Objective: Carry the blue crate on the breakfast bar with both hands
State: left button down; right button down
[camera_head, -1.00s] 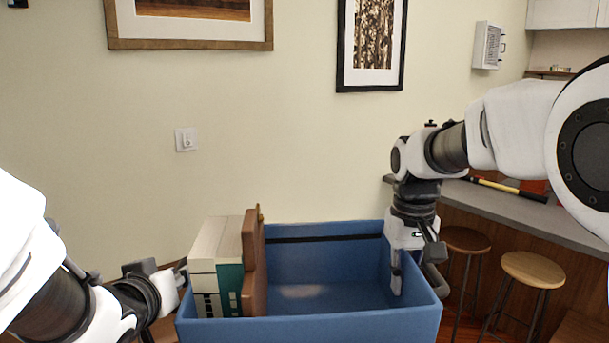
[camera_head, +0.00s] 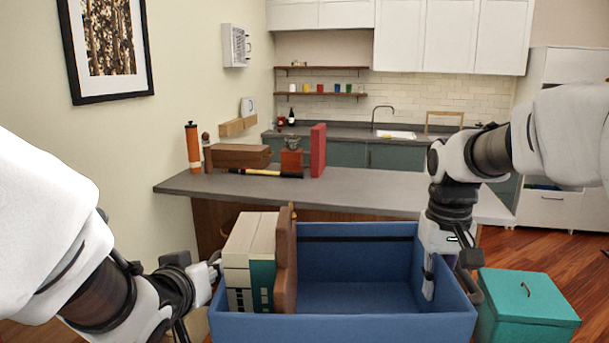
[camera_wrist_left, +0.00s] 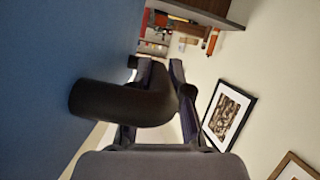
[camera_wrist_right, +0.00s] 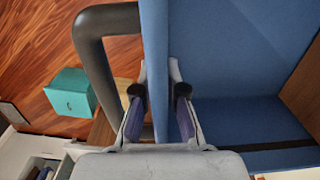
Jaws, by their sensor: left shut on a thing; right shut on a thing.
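The blue crate (camera_head: 345,327) is held up in front of me, roughly level, between both arms. Inside it, at the left, stand white and green box-like items (camera_head: 250,262) and a brown wooden board (camera_head: 285,262). My left gripper (camera_head: 212,268) is at the crate's left side; its wrist view shows the jaws (camera_wrist_left: 160,95) shut around a dark handle (camera_wrist_left: 120,103). My right gripper (camera_head: 445,275) is shut on the crate's right wall (camera_wrist_right: 155,60), one finger inside and one outside. The breakfast bar (camera_head: 350,197) is ahead, beyond the crate.
The bar's middle and right are clear. A teal box (camera_head: 525,305) stands at right.

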aim_at(254, 184)
jog(key=i+j+z, duration=0.25)
jog(key=i+j, duration=1.6)
jog(key=i, duration=0.15)
jog(key=i+j, duration=1.3)
jog(key=i, duration=0.25)
